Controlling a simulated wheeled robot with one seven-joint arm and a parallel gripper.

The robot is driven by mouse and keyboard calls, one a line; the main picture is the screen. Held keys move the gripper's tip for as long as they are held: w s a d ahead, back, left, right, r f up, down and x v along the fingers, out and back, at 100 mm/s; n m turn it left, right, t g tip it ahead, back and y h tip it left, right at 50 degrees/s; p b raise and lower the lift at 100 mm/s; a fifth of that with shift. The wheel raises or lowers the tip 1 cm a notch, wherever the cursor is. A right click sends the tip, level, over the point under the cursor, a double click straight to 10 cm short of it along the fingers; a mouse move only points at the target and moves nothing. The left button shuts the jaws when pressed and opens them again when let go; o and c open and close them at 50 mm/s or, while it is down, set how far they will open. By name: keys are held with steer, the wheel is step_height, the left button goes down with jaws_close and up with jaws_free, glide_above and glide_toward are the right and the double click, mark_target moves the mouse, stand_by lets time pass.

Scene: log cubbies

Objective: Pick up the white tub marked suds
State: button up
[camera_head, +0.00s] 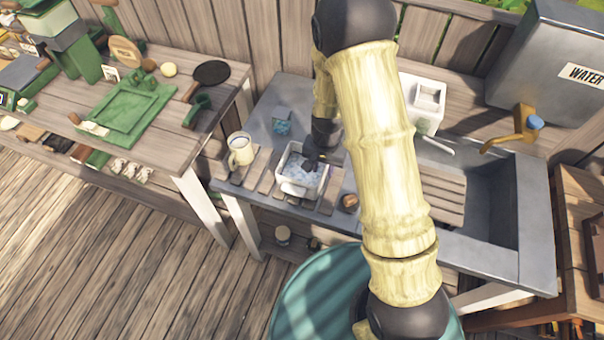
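A white open-topped tub (322,181) with pale bluish-white contents stands on wooden slats on the grey sink counter. No suds marking can be read on it. My gripper (309,166) reaches down over the tub, its dark end low at or inside the opening. The fingers are small and dark, so I cannot tell whether they are open or touch the tub's wall. Another white box-like container (424,122) stands behind my arm, near the back of the counter. Its marking is not readable either.
A cream mug (241,150) stands left of the tub and a small brown object (349,202) to its right. A blue item (282,123) lies behind. The sink basin (493,205), brass tap (518,128) and grey water tank (548,85) are at right.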

mark_target(322, 178)
steer(key=shift+s+f+p, duration=0.2)
steer(key=shift+f+p, duration=0.25)
steer(key=shift+f, duration=0.1)
steer(key=shift+f+p, duration=0.65)
steer(key=shift+f, duration=1.35)
jaws_close()
